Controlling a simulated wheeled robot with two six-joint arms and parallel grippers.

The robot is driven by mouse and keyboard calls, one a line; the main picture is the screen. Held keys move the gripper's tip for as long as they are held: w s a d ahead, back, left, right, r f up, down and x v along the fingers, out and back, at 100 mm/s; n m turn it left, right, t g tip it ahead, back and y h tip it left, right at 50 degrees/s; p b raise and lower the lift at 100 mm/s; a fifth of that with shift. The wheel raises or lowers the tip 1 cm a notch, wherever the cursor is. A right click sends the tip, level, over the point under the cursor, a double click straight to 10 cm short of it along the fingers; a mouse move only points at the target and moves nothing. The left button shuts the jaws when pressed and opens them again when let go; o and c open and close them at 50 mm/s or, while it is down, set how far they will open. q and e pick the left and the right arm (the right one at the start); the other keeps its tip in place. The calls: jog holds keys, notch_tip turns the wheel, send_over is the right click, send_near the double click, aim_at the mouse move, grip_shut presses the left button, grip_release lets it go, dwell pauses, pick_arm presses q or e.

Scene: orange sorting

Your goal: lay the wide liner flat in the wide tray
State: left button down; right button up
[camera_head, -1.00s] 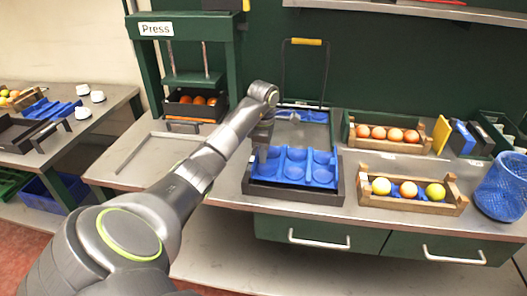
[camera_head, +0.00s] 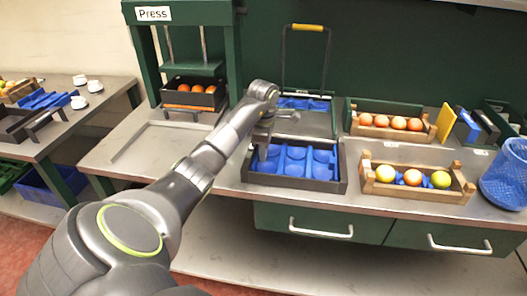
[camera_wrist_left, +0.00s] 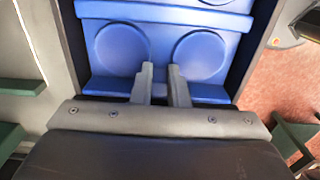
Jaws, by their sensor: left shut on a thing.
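The wide liner (camera_head: 296,161) is a blue moulded sheet with round hollows. It lies inside the wide tray (camera_head: 300,184), a black box at the counter's front edge, and looks about level between its walls. Whether it touches the floor all over cannot be told. My left gripper (camera_head: 263,151) reaches in from the left and is over the liner's left part. In the left wrist view its two fingers (camera_wrist_left: 160,80) are shut on the liner, between two hollows, with dark tray walls at both sides. My right gripper is not in view.
Right of the tray stands a wooden crate (camera_head: 373,185) with fruit, with another crate (camera_head: 351,131) behind it. A blue mesh basket (camera_head: 507,178) is at the far right. A yellow-handled frame (camera_head: 307,28) stands behind the tray. The green press (camera_head: 137,60) is at back left.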

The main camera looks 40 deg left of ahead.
pick_arm(q)
jog(key=shift+f+b, duration=0.5)
jog(key=shift+f, duration=0.1)
dwell(0.5)
jog(key=c, duration=1.3)
grip_release()
jog(key=shift+c, duration=0.2)
jog(key=shift+o, duration=0.4)
jog(key=o, duration=0.3)
jog(key=shift+o, duration=0.2)
jog(key=shift+r, duration=0.1)
